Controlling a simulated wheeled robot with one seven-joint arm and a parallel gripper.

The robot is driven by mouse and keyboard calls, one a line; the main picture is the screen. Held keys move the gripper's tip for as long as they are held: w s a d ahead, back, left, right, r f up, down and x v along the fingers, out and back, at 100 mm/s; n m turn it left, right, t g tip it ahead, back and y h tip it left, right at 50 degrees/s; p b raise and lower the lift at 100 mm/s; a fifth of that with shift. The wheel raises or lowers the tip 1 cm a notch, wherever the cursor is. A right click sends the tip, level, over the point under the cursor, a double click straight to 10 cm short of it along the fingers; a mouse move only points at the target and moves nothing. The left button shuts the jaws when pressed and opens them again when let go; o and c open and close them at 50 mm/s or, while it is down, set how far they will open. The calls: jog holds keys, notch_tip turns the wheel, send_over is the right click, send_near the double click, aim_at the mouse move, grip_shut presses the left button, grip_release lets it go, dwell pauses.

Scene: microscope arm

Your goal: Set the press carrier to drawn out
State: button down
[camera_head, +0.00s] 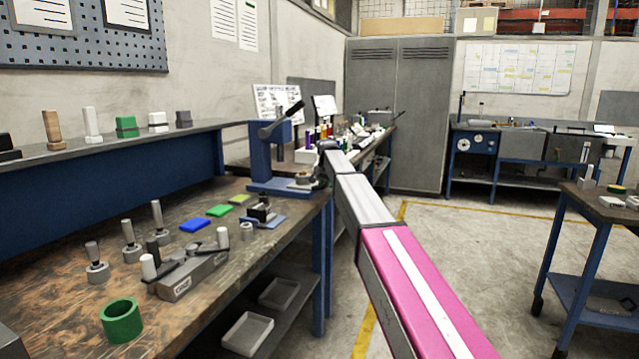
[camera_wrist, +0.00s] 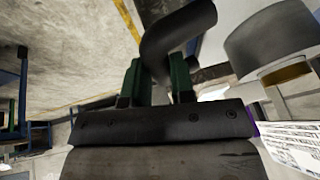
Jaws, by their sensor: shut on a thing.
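The blue press (camera_head: 262,155) stands at the far end of the workbench, with a dark lever on top. Its carrier (camera_head: 300,187) is low at the press base, with a small grey round part on it. My gripper (camera_head: 321,173) is at the right side of the press base, small and partly hidden by my arm. In the wrist view my gripper's green fingers (camera_wrist: 157,78) are closed around a dark curved handle (camera_wrist: 182,32). A grey cylinder with a brass-coloured band (camera_wrist: 275,42) is just right of it. How far the carrier is out is hard to tell.
The wooden workbench (camera_head: 62,272) holds a green ring (camera_head: 122,320), a grey clamp block (camera_head: 190,275) and several handled pieces. Blue (camera_head: 195,225) and green (camera_head: 219,211) pads lie nearer the press. Open floor (camera_head: 480,260) lies to the right.

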jog(key=shift+s+d, duration=0.15)
jog(key=shift+d, duration=0.05)
jog(key=c, duration=1.2)
grip_release()
jog(key=shift+d, duration=0.1)
jog(key=shift+c, duration=0.2)
jog(key=v, duration=1)
jog(key=shift+r, duration=0.35)
jog(key=shift+s, duration=0.15)
